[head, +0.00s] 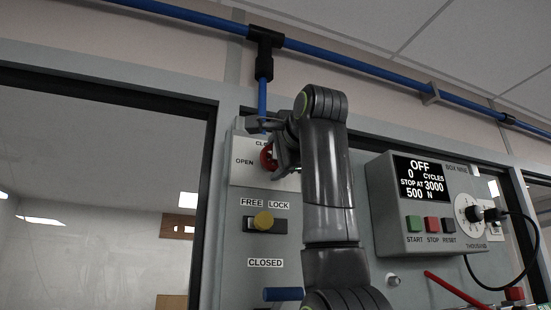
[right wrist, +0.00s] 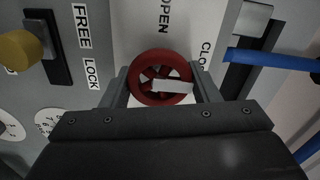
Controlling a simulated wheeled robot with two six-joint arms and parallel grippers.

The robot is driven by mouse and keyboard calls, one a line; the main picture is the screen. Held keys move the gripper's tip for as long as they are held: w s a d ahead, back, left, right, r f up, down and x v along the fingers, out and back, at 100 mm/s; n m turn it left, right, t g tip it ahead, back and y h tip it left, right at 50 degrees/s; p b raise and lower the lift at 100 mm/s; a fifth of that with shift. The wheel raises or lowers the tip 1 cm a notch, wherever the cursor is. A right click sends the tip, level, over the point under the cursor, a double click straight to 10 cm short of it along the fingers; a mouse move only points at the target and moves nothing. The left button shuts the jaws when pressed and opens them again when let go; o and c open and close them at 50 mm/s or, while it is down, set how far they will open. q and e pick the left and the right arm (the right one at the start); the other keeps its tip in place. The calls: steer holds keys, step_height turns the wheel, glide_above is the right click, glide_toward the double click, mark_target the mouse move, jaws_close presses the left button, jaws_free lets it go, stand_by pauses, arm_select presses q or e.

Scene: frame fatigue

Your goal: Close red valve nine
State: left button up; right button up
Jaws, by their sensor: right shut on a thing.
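The red valve (head: 267,158) is a small handwheel on a white plate, with OPEN to its left and a partly hidden label starting "CL" above. In the right wrist view the red wheel (right wrist: 160,62) has a white bar (right wrist: 173,86) reaching from near its hub to the right, toward the side of the "CLO" label; exact alignment is unclear. My right gripper (head: 279,146) is shut on the wheel. In the right wrist view its fingers (right wrist: 162,80) stand on either side of the rim. My arm hides the wheel's right side in the head view. My left gripper is out of view.
Below the valve are a yellow knob (head: 263,221) marked FREE and LOCK and a blue-handled lever (head: 283,294). A control box (head: 385,215) reading OFF, marked BOX NINE, stands right of my arm. A blue pipe (head: 350,63) runs above.

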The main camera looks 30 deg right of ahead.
steer(key=o, duration=1)
steer(key=shift+s+f, duration=0.1)
steer(key=shift+s, duration=0.15)
steer(key=b+v, duration=0.6)
steer(key=v, duration=1.1)
steer(key=shift+a, duration=0.15)
steer(key=shift+w, duration=0.1)
